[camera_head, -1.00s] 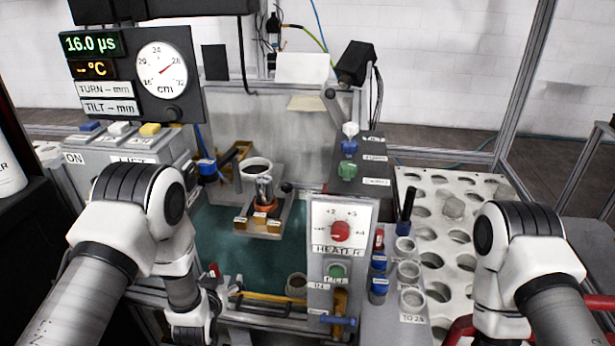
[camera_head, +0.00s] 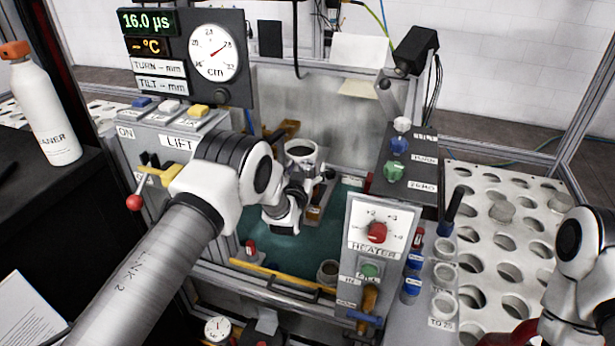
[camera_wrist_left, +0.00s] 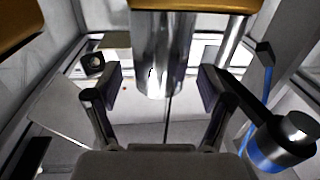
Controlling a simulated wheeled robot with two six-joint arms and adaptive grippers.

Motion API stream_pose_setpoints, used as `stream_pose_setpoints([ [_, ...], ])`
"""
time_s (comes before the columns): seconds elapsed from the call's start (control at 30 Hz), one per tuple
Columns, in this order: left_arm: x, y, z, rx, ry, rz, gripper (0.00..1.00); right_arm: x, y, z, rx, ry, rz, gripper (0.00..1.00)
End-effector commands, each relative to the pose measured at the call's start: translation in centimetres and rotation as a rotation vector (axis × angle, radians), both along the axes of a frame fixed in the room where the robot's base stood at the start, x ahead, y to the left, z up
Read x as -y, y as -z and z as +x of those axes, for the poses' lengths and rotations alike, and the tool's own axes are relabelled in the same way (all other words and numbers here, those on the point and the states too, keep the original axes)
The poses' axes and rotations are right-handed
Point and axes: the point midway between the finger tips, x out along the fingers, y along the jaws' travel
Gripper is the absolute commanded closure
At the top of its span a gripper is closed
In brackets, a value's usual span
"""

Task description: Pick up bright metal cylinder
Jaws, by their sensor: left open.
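The bright metal cylinder (camera_wrist_left: 163,55) hangs down from the top of the left wrist view, below a brass-coloured part (camera_wrist_left: 195,5). My left gripper (camera_wrist_left: 158,88) is open, one finger on each side of the cylinder's lower part in that picture. A gap shows on both sides, so neither finger appears to touch it. My right gripper is out of view; only part of the right arm shows.
The heater panel (camera_head: 374,229) stands just right of the work area. A white rack with round holes (camera_head: 480,235) fills the right side. The lift box (camera_head: 180,142) with a red-knobbed lever (camera_head: 135,202) is left. A blue cylindrical part (camera_wrist_left: 268,150) is close on the right in the wrist view.

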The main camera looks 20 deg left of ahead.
Motion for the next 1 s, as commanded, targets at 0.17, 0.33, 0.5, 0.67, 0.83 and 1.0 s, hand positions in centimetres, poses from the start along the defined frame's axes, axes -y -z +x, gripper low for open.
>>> stream_pose_setpoints([
  [0.17, 0.0, 0.0, 0.0, 0.000, 0.000, 0.000, 0.61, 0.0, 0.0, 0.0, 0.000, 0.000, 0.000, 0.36],
  [0.33, 0.0, -0.1, 0.0, 0.003, 0.000, 0.000, 1.00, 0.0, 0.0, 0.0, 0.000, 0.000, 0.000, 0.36],
  [0.5, 0.0, -0.1, 0.0, 0.002, 0.000, 0.000, 1.00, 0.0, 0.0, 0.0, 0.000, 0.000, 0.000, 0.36],
  [0.67, 0.0, -0.5, 0.0, 0.003, 0.000, 0.000, 1.00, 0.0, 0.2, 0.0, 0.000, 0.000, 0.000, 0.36],
  [0.83, 0.0, -2.2, 0.0, 0.004, 0.000, 0.000, 1.00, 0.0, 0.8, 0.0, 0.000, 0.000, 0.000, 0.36],
  [1.0, 0.3, -3.6, -1.0, 0.000, 0.001, 0.000, 1.00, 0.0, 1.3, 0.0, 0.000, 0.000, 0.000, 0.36],
])
